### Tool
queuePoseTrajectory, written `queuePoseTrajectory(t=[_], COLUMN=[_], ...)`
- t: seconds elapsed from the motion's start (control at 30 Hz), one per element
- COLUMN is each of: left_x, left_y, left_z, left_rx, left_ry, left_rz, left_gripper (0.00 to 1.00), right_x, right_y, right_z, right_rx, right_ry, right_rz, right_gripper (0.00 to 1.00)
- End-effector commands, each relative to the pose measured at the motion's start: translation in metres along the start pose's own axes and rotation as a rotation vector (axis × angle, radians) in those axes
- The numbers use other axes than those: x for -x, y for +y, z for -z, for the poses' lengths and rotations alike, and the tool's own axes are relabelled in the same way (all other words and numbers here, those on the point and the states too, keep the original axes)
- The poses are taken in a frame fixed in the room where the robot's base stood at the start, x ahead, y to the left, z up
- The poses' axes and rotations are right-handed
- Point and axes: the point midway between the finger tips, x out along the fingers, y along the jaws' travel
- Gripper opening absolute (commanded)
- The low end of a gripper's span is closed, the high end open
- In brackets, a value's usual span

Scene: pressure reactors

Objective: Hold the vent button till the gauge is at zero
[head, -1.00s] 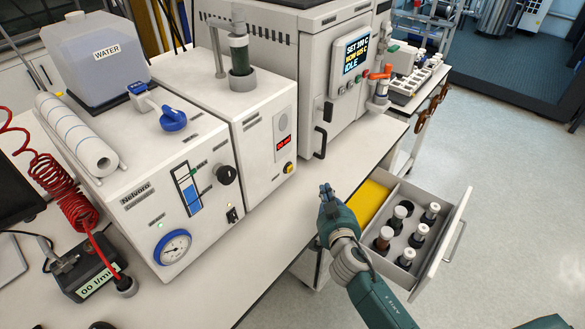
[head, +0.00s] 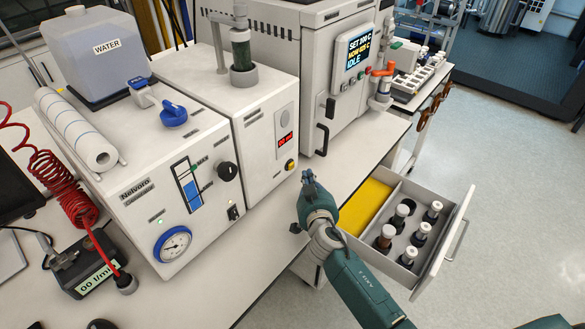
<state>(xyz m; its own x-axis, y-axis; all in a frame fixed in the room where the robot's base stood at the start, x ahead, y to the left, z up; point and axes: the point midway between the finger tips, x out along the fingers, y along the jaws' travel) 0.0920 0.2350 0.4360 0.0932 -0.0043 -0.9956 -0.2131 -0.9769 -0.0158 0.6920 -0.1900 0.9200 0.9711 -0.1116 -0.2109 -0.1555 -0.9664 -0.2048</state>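A yellow round button (head: 290,165) sits low on the front of the right white unit, below a small red display (head: 285,142). I cannot read a label that marks it as the vent button. A round dial gauge (head: 173,244) with a blue rim is on the front of the left white unit; its needle reading is too small to tell. My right gripper (head: 308,177) is just right of and below the yellow button in the picture, seemingly apart from it. Its fingers look closed together and empty. My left gripper is not in view.
An open drawer (head: 457,235) with several dark vials juts out right of my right arm. A black knob (head: 228,171) and a small switch (head: 233,213) are on the left unit. A reactor cabinet (head: 318,75) stands behind.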

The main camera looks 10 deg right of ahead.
Motion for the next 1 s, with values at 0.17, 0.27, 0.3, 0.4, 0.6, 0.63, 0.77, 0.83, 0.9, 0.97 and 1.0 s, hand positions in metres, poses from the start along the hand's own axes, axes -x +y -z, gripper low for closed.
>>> queuePoseTrajectory(t=[0.17, 0.27, 0.3, 0.4, 0.6, 0.63, 0.77, 0.83, 0.9, 0.97, 1.0], left_x=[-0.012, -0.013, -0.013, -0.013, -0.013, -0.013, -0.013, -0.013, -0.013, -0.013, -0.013], left_y=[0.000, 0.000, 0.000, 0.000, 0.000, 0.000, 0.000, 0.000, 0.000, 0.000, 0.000], left_z=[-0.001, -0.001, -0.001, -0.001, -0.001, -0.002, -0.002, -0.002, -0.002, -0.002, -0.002], left_rx=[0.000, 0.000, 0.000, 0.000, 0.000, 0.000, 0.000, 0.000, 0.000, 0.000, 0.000], left_ry=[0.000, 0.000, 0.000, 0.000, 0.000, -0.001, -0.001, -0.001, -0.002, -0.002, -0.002], left_rz=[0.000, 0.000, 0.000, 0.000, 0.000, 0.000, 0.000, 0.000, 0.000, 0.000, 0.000], left_gripper=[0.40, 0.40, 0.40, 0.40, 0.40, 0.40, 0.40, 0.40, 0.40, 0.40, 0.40], right_x=[-0.012, -0.015, -0.016, -0.016, -0.016, -0.016, -0.016, -0.016, -0.016, -0.016, -0.016], right_y=[-0.011, -0.014, -0.015, -0.016, -0.016, -0.016, -0.016, -0.016, -0.016, -0.016, -0.016], right_z=[-0.002, -0.002, -0.002, -0.001, -0.001, -0.001, -0.001, -0.001, -0.001, -0.001, -0.001], right_rx=[-0.002, -0.001, -0.001, -0.001, 0.000, 0.000, 0.000, 0.000, 0.000, 0.000, 0.000], right_ry=[0.001, 0.000, -0.001, -0.001, -0.001, -0.001, -0.001, -0.001, -0.001, -0.001, -0.001], right_rz=[-0.001, -0.001, -0.001, -0.001, -0.001, -0.001, -0.001, -0.001, -0.001, -0.001, -0.001], right_gripper=[0.00, 0.00, 0.00, 0.00, 0.00, 0.00, 0.00, 0.00, 0.00, 0.00, 0.00])
